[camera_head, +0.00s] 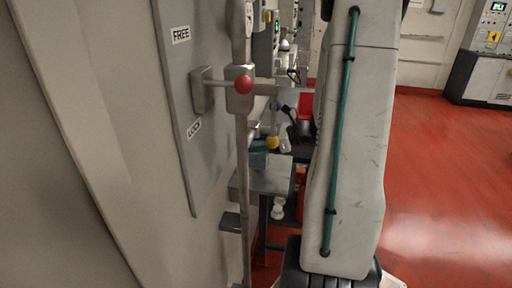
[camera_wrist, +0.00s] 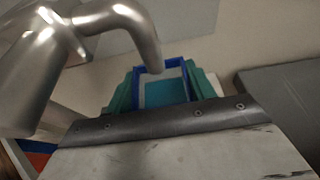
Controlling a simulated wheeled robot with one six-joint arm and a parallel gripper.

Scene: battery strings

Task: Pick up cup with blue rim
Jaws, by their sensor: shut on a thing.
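The cup with a blue rim (camera_wrist: 165,92) shows in the middle of the wrist view, squarish, with a pale teal inside. A metal pipe end covers part of its rim. My gripper (camera_wrist: 163,86) has a teal finger on each side of the cup and is shut on it. The lower part of the cup is hidden behind the dark edge of my own wrist. In the head view, a small teal and blue patch (camera_head: 258,157) shows over the grey shelf; I cannot tell cup from fingers there.
A vertical metal rod with a red knob (camera_head: 243,85) stands by the wall panel at the left. A bent metal pipe (camera_wrist: 118,18) is close in the wrist view. A grey shelf (camera_head: 268,182) lies below, with a white item (camera_head: 278,208) under it. Red floor (camera_head: 440,180) is open at right.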

